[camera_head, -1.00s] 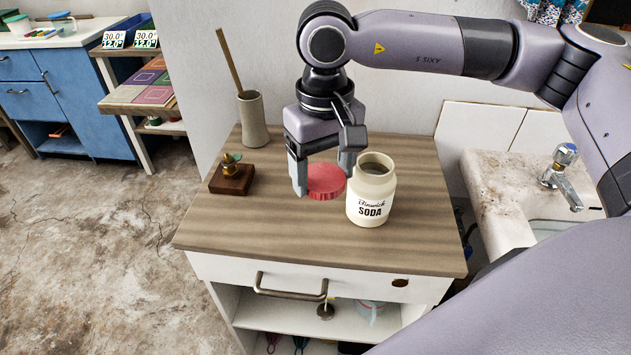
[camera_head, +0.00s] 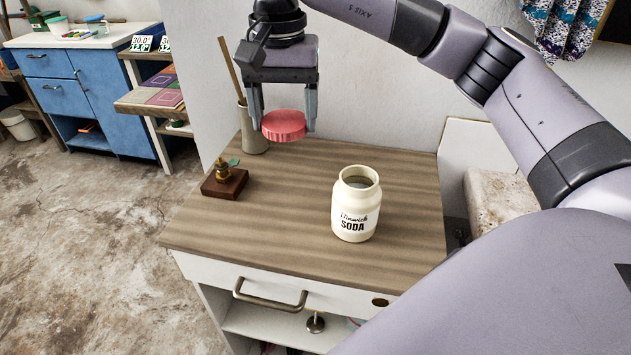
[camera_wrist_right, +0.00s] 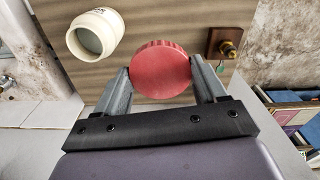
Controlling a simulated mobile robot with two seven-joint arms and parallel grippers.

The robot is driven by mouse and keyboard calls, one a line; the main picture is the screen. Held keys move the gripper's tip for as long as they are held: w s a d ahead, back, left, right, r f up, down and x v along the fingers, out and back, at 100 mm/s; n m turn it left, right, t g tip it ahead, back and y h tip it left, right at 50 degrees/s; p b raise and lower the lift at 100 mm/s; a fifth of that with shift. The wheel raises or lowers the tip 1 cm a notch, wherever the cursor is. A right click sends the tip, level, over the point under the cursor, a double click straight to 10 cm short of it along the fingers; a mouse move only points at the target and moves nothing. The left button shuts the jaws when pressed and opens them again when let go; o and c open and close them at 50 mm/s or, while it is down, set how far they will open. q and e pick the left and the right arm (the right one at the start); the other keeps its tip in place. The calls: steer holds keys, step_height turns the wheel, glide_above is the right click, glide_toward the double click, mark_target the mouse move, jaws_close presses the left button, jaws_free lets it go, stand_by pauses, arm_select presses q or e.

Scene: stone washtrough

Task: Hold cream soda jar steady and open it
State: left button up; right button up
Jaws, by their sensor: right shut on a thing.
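The cream soda jar (camera_head: 356,205) stands upright and open on the wood-topped cabinet (camera_head: 290,245) in the head view. Its mouth is bare, and its label reads SODA. It also shows in the right wrist view (camera_wrist_right: 96,36). My right gripper (camera_head: 284,120) is shut on the red lid (camera_head: 284,125) and holds it in the air, up and to the left of the jar, clear of the top. In the right wrist view the lid (camera_wrist_right: 160,70) sits between the two fingertips. My left gripper is not in view.
A small wooden block with a brass fitting (camera_head: 225,181) sits at the left of the top. A beige holder with a stick (camera_head: 252,128) stands at the back, behind the lid. A stone trough (camera_head: 492,200) lies to the right.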

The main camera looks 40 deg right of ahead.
steer(key=shift+w+d+r+m, duration=0.15)
steer(key=shift+r+m, duration=0.15)
steer(key=shift+r, duration=0.15)
steer(key=shift+d+r+m, duration=0.15)
steer(key=shift+r+m, duration=0.15)
steer(key=shift+r, duration=0.1)
steer(key=shift+d, duration=0.15)
glide_above(294, 209)
steer(key=shift+m, duration=0.3)
step_height(294, 209, down, 14)
steer(key=shift+f+b, duration=0.2)
steer(key=shift+b, duration=0.1)
step_height(294, 209, down, 5)
steer(key=shift+f, duration=0.1)
steer(key=shift+f, duration=0.15)
steer(key=o, duration=1.2)
steer(key=shift+c, duration=0.2)
